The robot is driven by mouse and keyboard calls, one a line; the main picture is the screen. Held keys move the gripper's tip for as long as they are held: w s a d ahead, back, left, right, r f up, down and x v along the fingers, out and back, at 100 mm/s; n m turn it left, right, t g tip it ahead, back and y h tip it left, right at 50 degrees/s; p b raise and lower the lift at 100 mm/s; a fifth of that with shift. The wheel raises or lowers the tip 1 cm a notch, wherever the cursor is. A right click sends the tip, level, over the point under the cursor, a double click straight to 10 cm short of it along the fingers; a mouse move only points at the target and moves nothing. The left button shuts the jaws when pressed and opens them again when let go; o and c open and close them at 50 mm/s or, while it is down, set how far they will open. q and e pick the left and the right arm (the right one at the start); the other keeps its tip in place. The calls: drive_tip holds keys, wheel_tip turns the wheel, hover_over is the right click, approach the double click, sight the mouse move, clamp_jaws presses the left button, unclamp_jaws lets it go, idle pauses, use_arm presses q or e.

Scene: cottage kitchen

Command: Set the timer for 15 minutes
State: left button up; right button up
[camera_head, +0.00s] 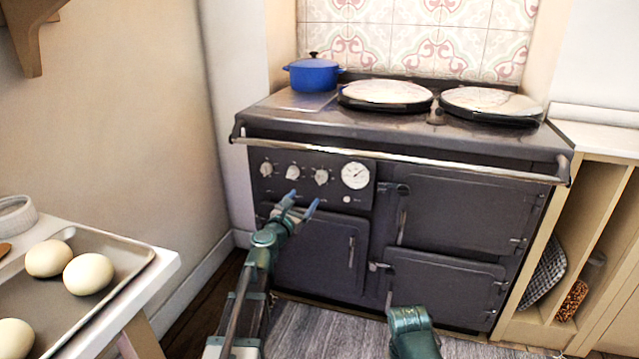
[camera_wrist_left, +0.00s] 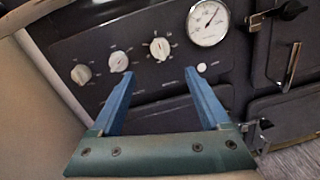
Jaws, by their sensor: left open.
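The dark range cooker (camera_head: 450,215) has a control panel at its upper left. The panel carries a row of three pale knobs: a left knob (camera_head: 266,169), a middle knob (camera_head: 292,172) and a right knob (camera_head: 321,177). A round white dial (camera_head: 355,175) with a needle is to their right, with a small white button (camera_head: 346,199) below it. I cannot read which knob is the timer. My left gripper (camera_head: 301,200) is open and empty, just below and in front of the knobs. In the left wrist view its blue fingers (camera_wrist_left: 158,92) point at the panel, with the right knob (camera_wrist_left: 160,48) beyond the gap.
A chrome rail (camera_head: 400,158) runs across the cooker front above the panel. A blue pot (camera_head: 313,74) and two round lids (camera_head: 386,92) are on top. A counter with a tray of dough balls (camera_head: 88,273) stands at left. Part of my right arm shows at the bottom.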

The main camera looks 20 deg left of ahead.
sight(319, 180)
use_arm(q)
drive_tip(key=w, duration=0.4)
drive_tip(key=w+d, duration=0.1)
drive_tip(key=w, duration=0.8)
drive_tip(key=shift+w+d, duration=0.15)
clamp_jaws()
